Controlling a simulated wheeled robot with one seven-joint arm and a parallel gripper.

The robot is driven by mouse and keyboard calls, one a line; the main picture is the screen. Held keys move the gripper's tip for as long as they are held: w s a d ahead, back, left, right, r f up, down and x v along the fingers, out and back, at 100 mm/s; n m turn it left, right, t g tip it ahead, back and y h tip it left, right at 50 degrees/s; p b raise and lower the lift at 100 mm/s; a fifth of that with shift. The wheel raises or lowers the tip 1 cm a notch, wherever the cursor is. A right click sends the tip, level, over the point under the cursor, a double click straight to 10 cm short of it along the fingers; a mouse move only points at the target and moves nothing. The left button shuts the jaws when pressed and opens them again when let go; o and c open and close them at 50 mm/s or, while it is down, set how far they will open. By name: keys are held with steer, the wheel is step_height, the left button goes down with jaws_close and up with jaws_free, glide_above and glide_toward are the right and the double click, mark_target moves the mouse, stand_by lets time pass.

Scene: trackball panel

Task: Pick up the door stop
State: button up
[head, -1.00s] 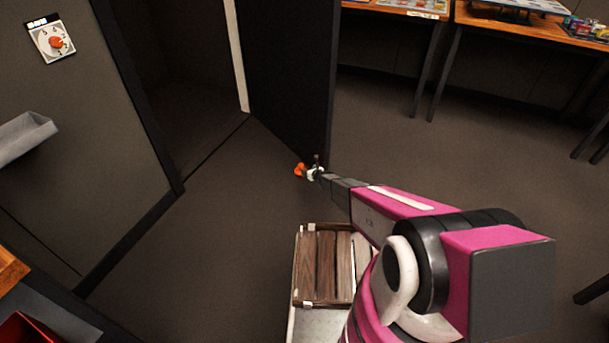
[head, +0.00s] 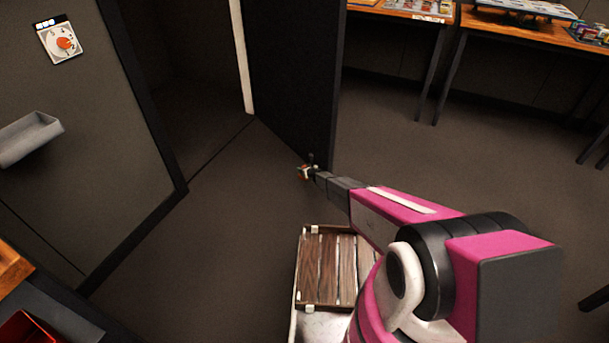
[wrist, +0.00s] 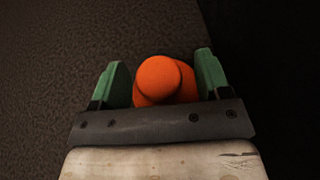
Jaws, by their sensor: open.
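The orange door stop (wrist: 160,78) shows large in the wrist view, with its rounded top between the two green fingers of my gripper (wrist: 160,85). The fingers stand open on either side of it, with a narrow gap at the left finger; contact at the right finger is hard to tell. The gripper mostly hides the door stop in that view.
A wooden slatted crate top (head: 328,268) lies below my arm. A grey wall tray (head: 28,138) and a dial (head: 65,43) are on the left wall. Grey floor is clear left of the gripper.

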steer(key=c, duration=1.2)
steer(key=shift+r, duration=0.1)
jaws_close()
steer(key=shift+r, duration=0.1)
